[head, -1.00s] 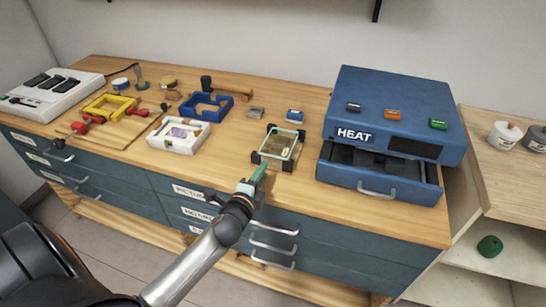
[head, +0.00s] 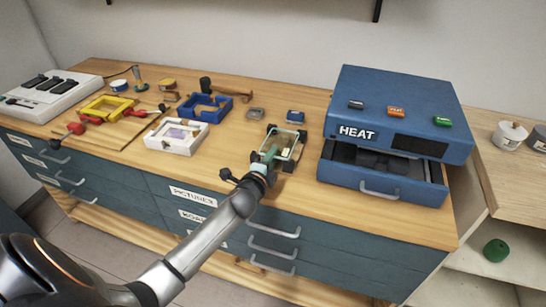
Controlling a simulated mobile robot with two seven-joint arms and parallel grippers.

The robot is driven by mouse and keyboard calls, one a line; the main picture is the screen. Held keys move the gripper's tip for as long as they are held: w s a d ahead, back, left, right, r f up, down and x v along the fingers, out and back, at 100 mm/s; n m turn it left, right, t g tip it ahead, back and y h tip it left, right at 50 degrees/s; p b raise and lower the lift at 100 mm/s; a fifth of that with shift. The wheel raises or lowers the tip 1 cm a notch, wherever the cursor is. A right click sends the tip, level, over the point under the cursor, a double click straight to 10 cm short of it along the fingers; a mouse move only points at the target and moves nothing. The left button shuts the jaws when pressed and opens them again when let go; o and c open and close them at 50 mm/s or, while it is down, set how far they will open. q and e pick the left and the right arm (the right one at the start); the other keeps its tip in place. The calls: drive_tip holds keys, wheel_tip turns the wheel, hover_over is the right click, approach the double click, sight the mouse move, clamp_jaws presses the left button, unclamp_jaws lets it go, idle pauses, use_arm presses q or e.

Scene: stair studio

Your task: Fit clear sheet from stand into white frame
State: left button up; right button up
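The clear sheet (head: 285,143) has a pale green edge and sits tilted on a small dark stand (head: 299,151) left of the blue heater. My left gripper (head: 265,157) is at the near left side of the sheet, overlapping its lower edge; whether its fingers are open or shut on it is too small to tell. The white frame (head: 176,137) lies on the bench to the left, with a pale purplish piece inside it. My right gripper is not in view.
A blue heater (head: 391,110) with an open drawer (head: 382,185) stands right of the stand. A blue frame (head: 207,108), a yellow frame (head: 107,108) and red-handled clamps (head: 75,129) lie left. Bench top between white frame and stand is clear.

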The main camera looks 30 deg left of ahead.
use_arm(q)
drive_tip(key=shift+c, duration=0.5)
drive_tip(key=shift+s, duration=0.1)
drive_tip(key=c, duration=0.4)
drive_tip(key=shift+f, duration=0.1)
drive_tip(key=shift+s+f, duration=0.1)
drive_tip(key=shift+f, duration=0.15)
drive_tip(key=shift+r, duration=0.1)
wheel_tip(320, 180, up, 3)
drive_tip(key=p, duration=0.2)
drive_tip(key=shift+p, duration=0.4)
drive_tip(key=shift+f, duration=0.2)
